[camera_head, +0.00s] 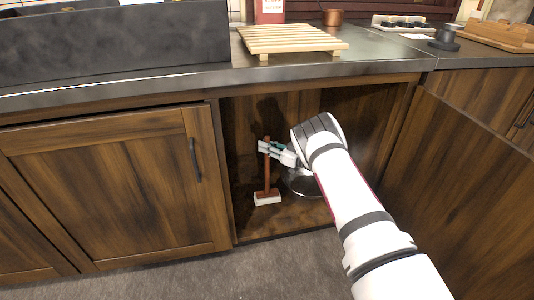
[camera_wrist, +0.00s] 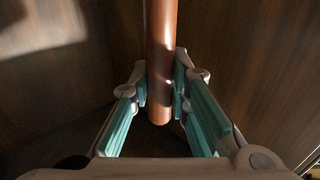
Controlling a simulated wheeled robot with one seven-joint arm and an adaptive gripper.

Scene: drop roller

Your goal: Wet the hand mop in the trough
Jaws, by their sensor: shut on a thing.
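The hand mop (camera_head: 267,178) stands upright inside the open cabinet, with a brown stick handle and a small pale head at the bottom. Its head is at or close to the cabinet floor; I cannot tell whether it touches. My gripper (camera_head: 269,148) is shut on the upper part of the handle. In the wrist view the handle (camera_wrist: 162,35) runs between the teal-padded fingers of my gripper (camera_wrist: 163,85); the mop head is out of that view. A long dark grey box-like thing (camera_head: 110,52), possibly the trough, stands on the counter at upper left; its inside is hidden.
The cabinet opening is bounded by a closed door (camera_head: 115,185) at left, an open door (camera_head: 460,180) at right and the counter edge above. A shiny round thing (camera_head: 300,184) is partly hidden by my arm. A slatted wooden rack (camera_head: 290,38) sits on the counter.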

